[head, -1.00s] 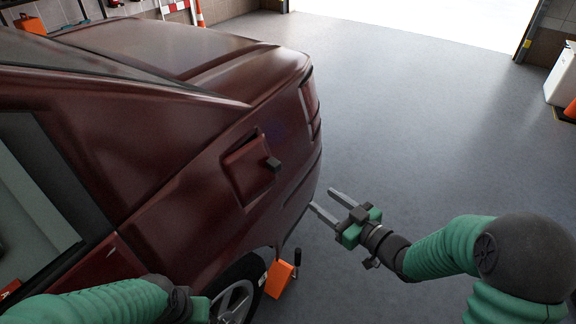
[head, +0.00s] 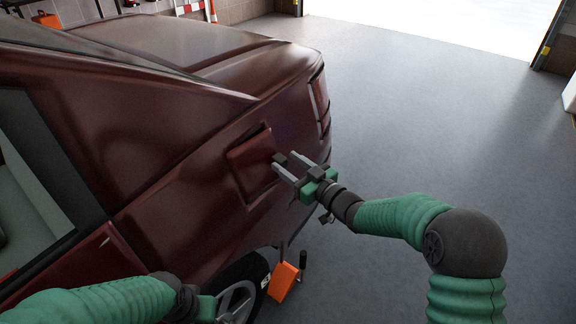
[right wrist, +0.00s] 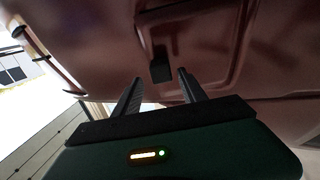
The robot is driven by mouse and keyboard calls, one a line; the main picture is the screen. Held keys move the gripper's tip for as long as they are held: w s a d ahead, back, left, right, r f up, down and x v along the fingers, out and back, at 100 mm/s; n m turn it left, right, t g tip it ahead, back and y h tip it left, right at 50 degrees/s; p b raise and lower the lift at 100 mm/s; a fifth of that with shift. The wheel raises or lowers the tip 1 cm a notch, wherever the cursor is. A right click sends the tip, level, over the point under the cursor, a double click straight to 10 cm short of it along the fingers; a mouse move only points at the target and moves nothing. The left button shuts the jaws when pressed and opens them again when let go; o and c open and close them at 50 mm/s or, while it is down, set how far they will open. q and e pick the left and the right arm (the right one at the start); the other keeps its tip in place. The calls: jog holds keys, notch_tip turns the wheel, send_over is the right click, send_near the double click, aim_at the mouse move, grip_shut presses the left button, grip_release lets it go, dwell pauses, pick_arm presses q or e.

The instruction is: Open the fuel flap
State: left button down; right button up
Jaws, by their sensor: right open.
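The fuel flap (head: 252,164) is a dark red square panel in the car's rear side, and it looks closed in its recess. A small black handle (head: 280,159) sits at its right edge. My right gripper (head: 284,166) is open, its two fingers pointing at the handle. In the right wrist view the black handle (right wrist: 160,67) lies just beyond and between the open fingertips (right wrist: 160,76); I cannot tell whether they touch it. My left arm enters at the lower left of the head view; only part of the left gripper (head: 207,308) shows, and its fingers are hidden.
The dark red car (head: 170,200) fills the left side. An orange wheel chock (head: 283,281) stands by the rear wheel (head: 236,300). The grey floor (head: 430,110) to the right is clear up to the bright doorway.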

jog(key=shift+w+a, duration=0.15)
jog(key=shift+a, duration=0.45)
jog(key=shift+d, duration=0.2)
grip_shut()
dwell(0.7)
